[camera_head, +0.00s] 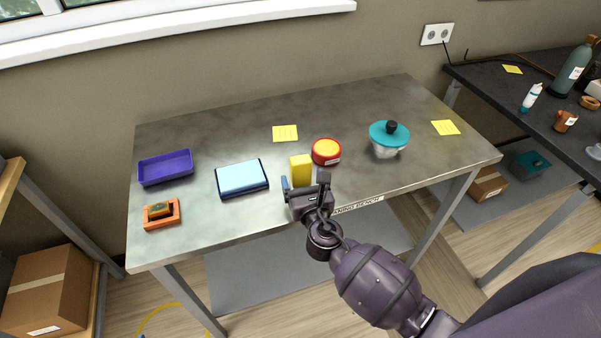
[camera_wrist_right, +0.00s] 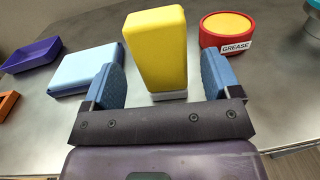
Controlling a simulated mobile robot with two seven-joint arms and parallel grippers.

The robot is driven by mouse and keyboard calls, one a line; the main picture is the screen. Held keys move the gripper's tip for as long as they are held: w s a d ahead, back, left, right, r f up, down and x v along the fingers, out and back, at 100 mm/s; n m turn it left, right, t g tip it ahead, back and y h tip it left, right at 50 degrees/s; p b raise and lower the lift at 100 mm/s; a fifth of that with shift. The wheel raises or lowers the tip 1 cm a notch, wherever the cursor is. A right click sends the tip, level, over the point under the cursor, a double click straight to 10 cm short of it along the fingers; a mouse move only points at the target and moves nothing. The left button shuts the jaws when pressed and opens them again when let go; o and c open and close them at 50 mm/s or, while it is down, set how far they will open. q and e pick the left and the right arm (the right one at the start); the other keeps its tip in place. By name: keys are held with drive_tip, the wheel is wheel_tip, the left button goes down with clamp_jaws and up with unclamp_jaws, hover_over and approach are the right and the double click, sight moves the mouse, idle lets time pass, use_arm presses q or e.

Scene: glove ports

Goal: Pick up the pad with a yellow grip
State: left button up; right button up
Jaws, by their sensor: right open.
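The pad with a yellow grip (camera_head: 300,168) stands upright near the front edge of the steel bench. In the right wrist view the tall yellow grip (camera_wrist_right: 155,45) rises from a thin light grey pad (camera_wrist_right: 170,96) at its foot. My right gripper (camera_head: 304,183) is open, with its blue fingers to the left and right of the yellow grip. In the right wrist view my right gripper (camera_wrist_right: 161,80) shows a gap between each finger and the grip. The pad's lower left part is hidden by the gripper. My left gripper is not in view.
A red grease tin (camera_head: 326,152) stands close right of the grip. A blue box (camera_head: 241,178), purple tray (camera_head: 165,167) and orange holder (camera_head: 162,215) lie to the left. A teal-lidded bowl (camera_head: 388,138) stands right.

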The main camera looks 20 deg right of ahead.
drive_tip(key=w, duration=0.5)
drive_tip(key=shift+d+r, duration=0.1)
drive_tip(key=shift+d, duration=0.1)
